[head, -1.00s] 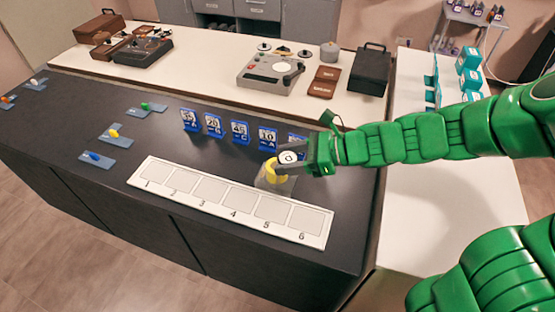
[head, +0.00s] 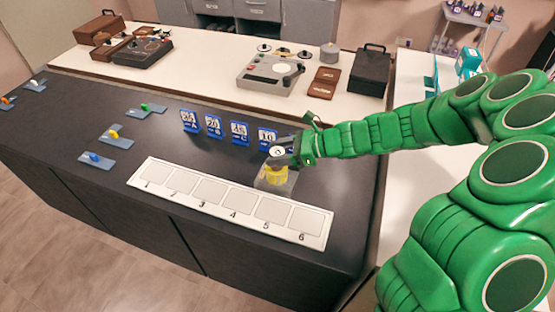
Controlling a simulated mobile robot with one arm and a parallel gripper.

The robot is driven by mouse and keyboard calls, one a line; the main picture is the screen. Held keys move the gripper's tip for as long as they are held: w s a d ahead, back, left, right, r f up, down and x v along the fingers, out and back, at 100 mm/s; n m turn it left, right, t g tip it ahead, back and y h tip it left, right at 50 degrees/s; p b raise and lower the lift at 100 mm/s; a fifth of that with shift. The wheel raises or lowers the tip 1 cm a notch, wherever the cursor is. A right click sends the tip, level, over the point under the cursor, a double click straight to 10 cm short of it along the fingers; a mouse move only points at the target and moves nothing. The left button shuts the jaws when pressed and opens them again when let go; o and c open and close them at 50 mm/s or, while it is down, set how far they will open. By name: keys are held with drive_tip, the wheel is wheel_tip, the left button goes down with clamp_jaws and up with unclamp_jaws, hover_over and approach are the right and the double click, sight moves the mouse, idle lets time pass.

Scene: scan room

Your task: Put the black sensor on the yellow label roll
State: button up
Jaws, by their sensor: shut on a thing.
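The yellow label roll (head: 272,176) is on a pale grey, see-through-looking base on the dark counter, just behind the numbered strip. My gripper (head: 281,156) is just above and behind the roll. It is shut on the black sensor (head: 277,151), which shows a round white top with a dark mark. The fingers hide part of the sensor. I cannot tell whether its underside touches the roll.
A white strip (head: 186,201) with squares numbered 1 to 6 lies in front of the roll. Several blue number cards (head: 213,126) stand behind it. Small slides with coloured pieces (head: 112,134) lie at left. A record-player-like device (head: 270,75) stands on the rear white counter.

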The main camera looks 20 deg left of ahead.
drive_tip(key=shift+w+a+f, duration=0.2)
drive_tip(key=shift+w+f, duration=0.05)
drive_tip(key=shift+f, duration=1.65)
drive_tip(key=shift+f, duration=0.15)
drive_tip(key=o, duration=1.1)
drive_tip(key=shift+r, duration=0.2)
drive_tip(key=v, duration=1.2)
